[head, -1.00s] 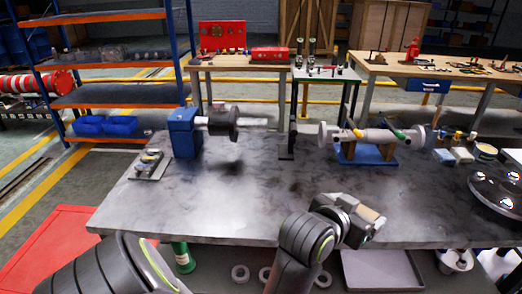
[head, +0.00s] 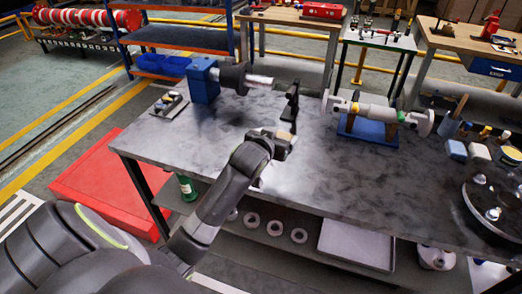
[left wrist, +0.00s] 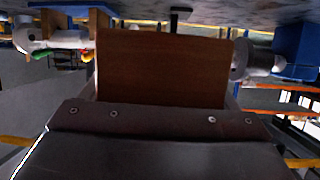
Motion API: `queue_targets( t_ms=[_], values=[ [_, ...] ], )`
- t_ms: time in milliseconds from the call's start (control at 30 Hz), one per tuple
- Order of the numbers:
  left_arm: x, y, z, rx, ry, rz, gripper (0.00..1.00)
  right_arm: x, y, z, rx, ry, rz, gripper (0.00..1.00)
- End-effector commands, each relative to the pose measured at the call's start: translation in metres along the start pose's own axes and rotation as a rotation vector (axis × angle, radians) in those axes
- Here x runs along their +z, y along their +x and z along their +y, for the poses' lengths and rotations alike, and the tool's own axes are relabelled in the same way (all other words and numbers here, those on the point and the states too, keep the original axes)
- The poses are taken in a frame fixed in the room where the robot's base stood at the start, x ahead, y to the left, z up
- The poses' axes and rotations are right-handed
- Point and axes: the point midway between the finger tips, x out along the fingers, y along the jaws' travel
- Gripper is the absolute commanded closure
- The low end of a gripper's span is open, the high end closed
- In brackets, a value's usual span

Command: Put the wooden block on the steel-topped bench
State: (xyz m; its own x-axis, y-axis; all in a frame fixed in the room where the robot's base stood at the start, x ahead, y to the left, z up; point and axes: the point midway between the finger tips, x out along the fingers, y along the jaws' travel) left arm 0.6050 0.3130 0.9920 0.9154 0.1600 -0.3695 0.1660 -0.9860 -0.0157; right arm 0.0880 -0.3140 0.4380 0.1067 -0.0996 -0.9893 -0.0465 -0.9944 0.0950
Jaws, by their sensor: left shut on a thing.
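The wooden block (left wrist: 165,68) fills the middle of the left wrist view, brown and flat-faced, between the fingers of my left gripper (left wrist: 165,105). In the head view my left gripper (head: 280,143) is over the middle of the steel-topped bench (head: 200,145), shut on the block, which shows as a small tan end (head: 288,139). The gripper covers part of the block. I cannot tell whether the block touches the bench top. My right gripper is not in view.
A dark upright stand (head: 291,105) is just behind the block. A blue bearing block with shaft (head: 204,82) stands at back left, a pale shaft assembly on a blue cradle (head: 368,128) at right. Bare steel lies left and right of my gripper.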

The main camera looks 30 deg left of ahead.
Motion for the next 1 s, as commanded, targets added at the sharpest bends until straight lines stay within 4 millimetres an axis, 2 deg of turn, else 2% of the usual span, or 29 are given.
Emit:
queue_targets(
  t_ms=[33, 100, 200, 300, 533, 1000],
  values=[
    [-0.006, 0.007, -0.018, -0.021, 0.000, 0.000, 0.45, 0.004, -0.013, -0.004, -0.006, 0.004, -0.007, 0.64],
    [-0.006, 0.017, -0.036, -0.037, -0.013, 0.006, 0.45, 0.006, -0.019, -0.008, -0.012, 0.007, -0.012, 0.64],
    [-0.006, 0.025, -0.054, -0.052, -0.028, 0.012, 0.45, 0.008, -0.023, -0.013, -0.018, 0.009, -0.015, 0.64],
    [0.000, 0.032, -0.062, -0.059, -0.037, 0.014, 0.45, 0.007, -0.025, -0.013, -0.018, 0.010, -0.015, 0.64],
    [0.040, 0.048, -0.063, -0.059, -0.040, 0.012, 0.45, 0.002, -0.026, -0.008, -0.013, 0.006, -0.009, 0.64],
    [0.088, 0.067, -0.061, -0.058, -0.037, 0.016, 0.45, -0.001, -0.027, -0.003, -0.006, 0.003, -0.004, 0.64]
  ],
)
